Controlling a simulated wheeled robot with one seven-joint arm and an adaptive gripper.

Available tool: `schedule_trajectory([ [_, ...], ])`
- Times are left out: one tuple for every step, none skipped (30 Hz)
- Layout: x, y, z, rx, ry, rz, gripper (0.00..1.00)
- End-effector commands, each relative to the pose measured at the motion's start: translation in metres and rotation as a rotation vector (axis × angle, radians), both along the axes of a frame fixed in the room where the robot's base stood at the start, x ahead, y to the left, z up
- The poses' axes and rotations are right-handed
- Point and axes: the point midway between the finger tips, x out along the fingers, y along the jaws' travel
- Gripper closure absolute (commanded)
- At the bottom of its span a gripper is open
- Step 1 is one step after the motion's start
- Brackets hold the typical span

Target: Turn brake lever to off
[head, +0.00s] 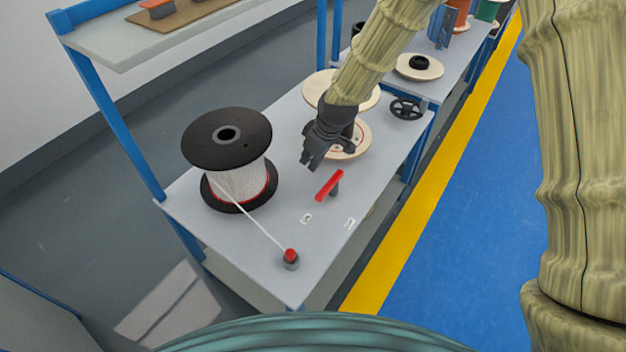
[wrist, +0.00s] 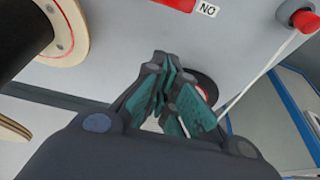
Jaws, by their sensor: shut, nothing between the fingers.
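The brake lever is a red bar (head: 329,186) on a short grey post, standing on the workbench top near the middle of the head view. In the wrist view part of the red lever (wrist: 178,4) shows at the top edge beside a label (wrist: 207,9) that reads "NO" in that view. My gripper (head: 309,164) is above the bench, behind and left of the lever, apart from it. In the wrist view my gripper (wrist: 168,88) is shut and empty.
A black-flanged spool (head: 227,138) of white cable stands left. Its cable runs to a red-topped post (head: 291,256) at the front corner. A wooden spool (head: 350,148) stands behind my gripper, close to the arm. A black handwheel (head: 406,108) is at the back right.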

Motion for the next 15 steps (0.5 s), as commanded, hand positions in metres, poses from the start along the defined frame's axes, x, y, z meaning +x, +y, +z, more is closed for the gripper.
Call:
schedule_trajectory([
  [0.0,0.001,-0.002,0.0,0.0,0.0,1.0],
  [0.0,0.001,-0.003,0.0,0.001,0.0,1.0],
  [0.0,0.001,-0.005,0.0,0.001,0.0,1.0],
  [0.001,0.002,-0.007,-0.001,0.003,0.001,1.0],
  [0.001,0.003,-0.01,-0.001,0.003,0.001,1.0],
  [0.001,0.004,-0.013,-0.001,0.003,0.001,1.0],
  [0.002,0.005,-0.016,-0.001,0.003,0.001,1.0],
  [0.003,0.006,-0.02,-0.001,0.003,0.001,1.0],
  [0.003,0.007,-0.025,-0.001,0.004,0.001,1.0],
  [0.005,0.008,-0.028,-0.001,0.003,0.001,1.0],
  [0.006,0.009,-0.032,0.0,0.001,0.0,1.0],
  [0.007,0.011,-0.037,0.0,0.002,0.0,1.0],
  [0.007,0.012,-0.041,0.0,0.003,0.0,1.0],
  [0.008,0.013,-0.044,0.0,0.003,0.0,1.0],
  [0.009,0.014,-0.049,0.0,0.003,0.0,1.0],
])
